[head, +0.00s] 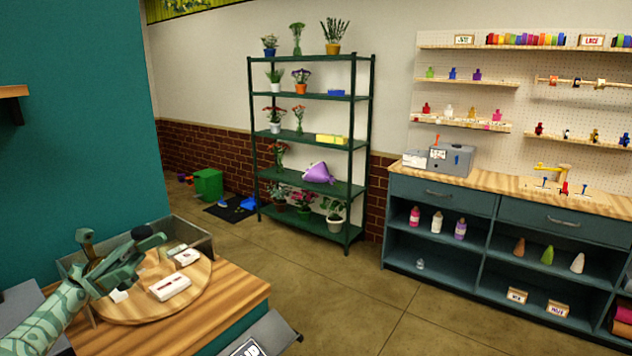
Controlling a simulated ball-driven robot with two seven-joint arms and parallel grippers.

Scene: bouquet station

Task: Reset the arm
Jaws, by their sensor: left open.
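My left gripper (121,258) is at the lower left in the head view, at the end of a green patterned arm. It is open, with nothing visible between its fingers. It hangs above a round wooden board (190,300) on a wooden counter (235,299). A white block with a red mark (169,287) lies on the board, to the right of the gripper and apart from it. A second small pale item (187,257) lies farther back on the board. My right gripper is not in view.
A clear-walled bin (190,232) stands behind the board. A green shelf rack (300,189) holds potted flowers. A blue cabinet (441,193) with a wooden top stands at right. The tiled floor (340,305) between is open. A green box (208,184) sits by the back wall.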

